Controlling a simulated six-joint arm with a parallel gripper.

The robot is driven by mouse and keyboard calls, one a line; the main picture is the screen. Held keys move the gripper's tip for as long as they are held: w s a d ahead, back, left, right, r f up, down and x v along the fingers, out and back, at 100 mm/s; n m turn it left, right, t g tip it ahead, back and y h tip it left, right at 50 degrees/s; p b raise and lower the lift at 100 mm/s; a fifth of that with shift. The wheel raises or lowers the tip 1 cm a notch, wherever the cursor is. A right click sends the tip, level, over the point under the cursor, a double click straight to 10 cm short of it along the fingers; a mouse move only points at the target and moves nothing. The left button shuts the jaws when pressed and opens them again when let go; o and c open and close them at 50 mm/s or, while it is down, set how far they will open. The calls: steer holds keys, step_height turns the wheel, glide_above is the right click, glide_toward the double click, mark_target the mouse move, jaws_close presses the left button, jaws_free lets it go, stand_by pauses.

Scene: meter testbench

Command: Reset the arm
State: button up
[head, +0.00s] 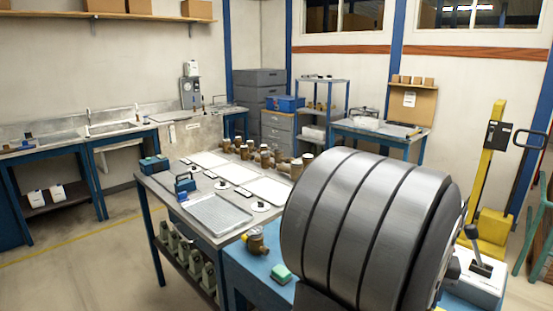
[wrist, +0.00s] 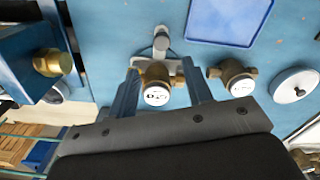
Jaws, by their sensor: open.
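In the wrist view my gripper (wrist: 160,70) is open, its two fingers spread and pointing away from the camera. A brass water meter with a white dial (wrist: 157,95) shows between the fingers. I cannot tell its depth relative to the fingertips, and no contact shows. A second brass meter with a white dial (wrist: 240,85) lies just right of the right finger. My gripper does not show in the head view.
In the wrist view a blue fixture with a brass fitting (wrist: 52,63) stands at left, a round white disc (wrist: 295,86) at right and a blue tray (wrist: 228,20) above. In the head view a bench (head: 152,183) holds pale mats, a grey tray (head: 216,213) and several brass meters.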

steer(key=shift+a+f+m, duration=0.15)
steer(key=shift+f+m, duration=0.4)
steer(key=shift+f, duration=0.2)
steer(key=shift+a+f+m, duration=0.1)
steer(key=shift+f+m, duration=0.45)
steer(key=shift+f, duration=0.2)
steer(key=shift+r, duration=0.1)
step_height(320, 180, up, 11)
steer(key=s+d+n, duration=0.1)
steer(key=n, duration=0.8)
steer(key=shift+r, duration=0.1)
